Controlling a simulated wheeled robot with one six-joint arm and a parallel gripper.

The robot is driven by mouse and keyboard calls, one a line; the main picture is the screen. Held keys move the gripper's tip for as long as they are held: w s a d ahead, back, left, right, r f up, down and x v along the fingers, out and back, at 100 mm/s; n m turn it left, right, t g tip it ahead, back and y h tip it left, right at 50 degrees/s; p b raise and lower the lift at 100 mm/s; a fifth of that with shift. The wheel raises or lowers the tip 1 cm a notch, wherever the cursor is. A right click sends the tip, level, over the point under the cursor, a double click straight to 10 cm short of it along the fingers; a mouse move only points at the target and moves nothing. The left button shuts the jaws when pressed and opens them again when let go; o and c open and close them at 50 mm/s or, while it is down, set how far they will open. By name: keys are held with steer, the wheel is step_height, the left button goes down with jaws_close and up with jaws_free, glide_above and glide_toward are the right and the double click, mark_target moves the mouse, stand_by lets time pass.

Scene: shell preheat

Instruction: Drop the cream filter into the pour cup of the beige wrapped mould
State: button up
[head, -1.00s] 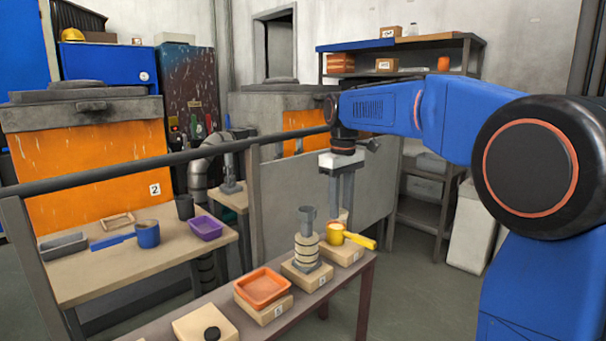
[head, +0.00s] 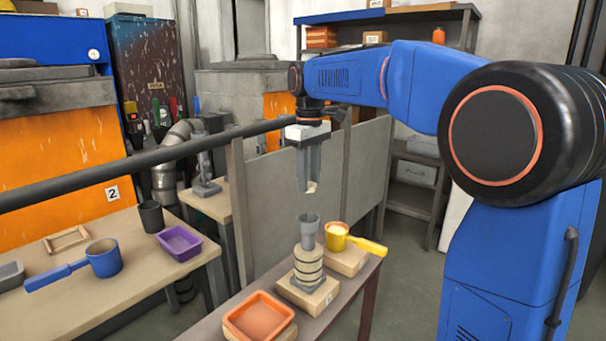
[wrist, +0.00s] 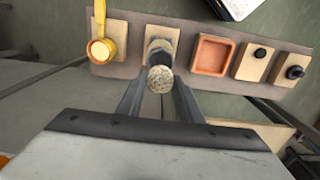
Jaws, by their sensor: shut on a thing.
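The beige wrapped mould (head: 308,265) stands upright on a wooden block, with a grey pour cup (head: 308,224) on top. My gripper (head: 308,188) points down above the cup, with a small gap between them. It is shut on the cream filter (head: 312,187), mostly hidden by the fingers in the head view. In the wrist view the filter (wrist: 160,79) is a round speckled disc between the fingertips. It overlaps the mould (wrist: 160,48) behind it, and the cup is largely hidden there.
A yellow ladle (head: 338,238) with cream contents sits on a block just right of the mould. An orange tray (head: 260,317) is on its left. Grey panels (head: 360,165) stand behind the bench. A blue ladle (head: 103,260) and purple tray (head: 180,243) are on the left table.

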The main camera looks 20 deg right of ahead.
mark_target(310, 184)
steer(key=shift+f, duration=4.1)
steer(key=o, duration=1.1)
step_height(310, 184, up, 17)
steer(key=shift+r, duration=0.2)
steer(key=shift+s, duration=0.1)
